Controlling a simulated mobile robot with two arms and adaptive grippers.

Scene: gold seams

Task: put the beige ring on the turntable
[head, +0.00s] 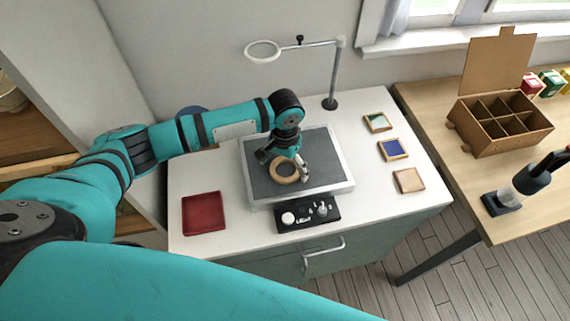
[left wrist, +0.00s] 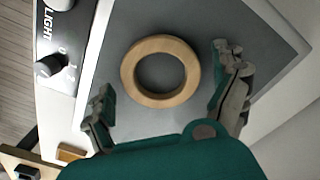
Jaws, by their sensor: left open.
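The beige ring (head: 285,180) lies flat on the grey panel with a pale frame (head: 331,158) on the white cabinet. In the left wrist view the ring (left wrist: 130,72) shows whole, with grey panel through its hole. My left gripper (head: 284,164) is open above it; in the left wrist view its fingers (left wrist: 163,68) stand on either side of the ring, apart from it. A blue round thing (head: 190,111) behind my left arm is mostly hidden; I cannot tell whether it is the turntable. My right gripper is out of view.
A dark control box (head: 308,222) sits before the panel. A red tray (head: 205,213) lies at left, several small framed tiles (head: 394,150) at right. A lamp with a ring head (head: 332,90) stands behind. A divided cardboard box (head: 500,122) is on the wooden table.

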